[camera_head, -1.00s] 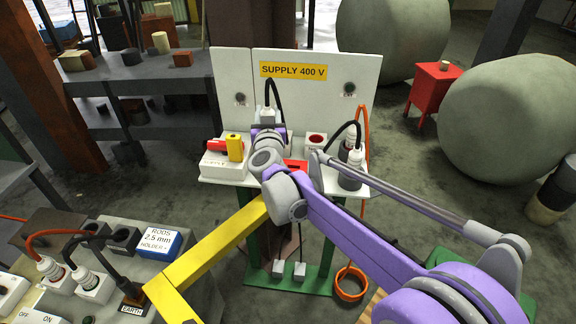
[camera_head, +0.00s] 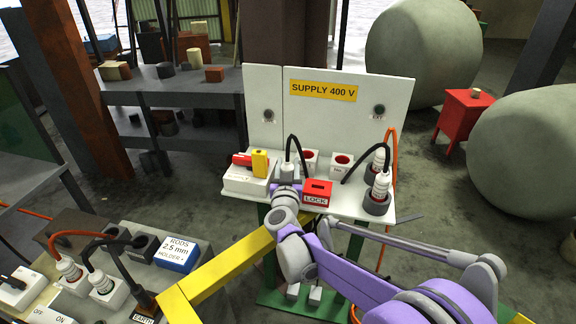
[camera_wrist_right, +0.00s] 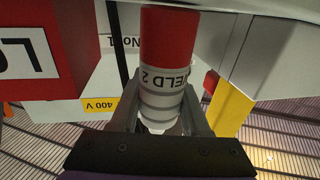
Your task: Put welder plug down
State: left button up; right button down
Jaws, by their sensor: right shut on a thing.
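The welder plug (camera_head: 287,172) is white with a black cable looping up from it. My right gripper (camera_head: 286,187) is shut on it at the shelf of the supply stand, left of the red LOCK box (camera_head: 317,194). In the right wrist view the plug (camera_wrist_right: 167,88) has a red end, grey bands and lettering that partly reads "ELD 2", between the two fingers of the right gripper (camera_wrist_right: 165,125). I cannot tell whether the plug touches the shelf. My left gripper is not in view.
Two open red-lined sockets (camera_head: 342,164) stand on the shelf behind the plug. Two other white plugs (camera_head: 380,185) stand at the shelf's right end. A white box with a yellow-and-red switch (camera_head: 248,176) is to the left. A yellow beam (camera_head: 225,262) crosses below.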

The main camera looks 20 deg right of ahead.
jog(key=c, duration=0.8)
grip_release()
jog(key=shift+f, duration=0.2)
jog(key=shift+c, duration=0.2)
jog(key=o, duration=0.5)
jog(key=shift+r, duration=0.1)
jog(key=shift+c, duration=0.2)
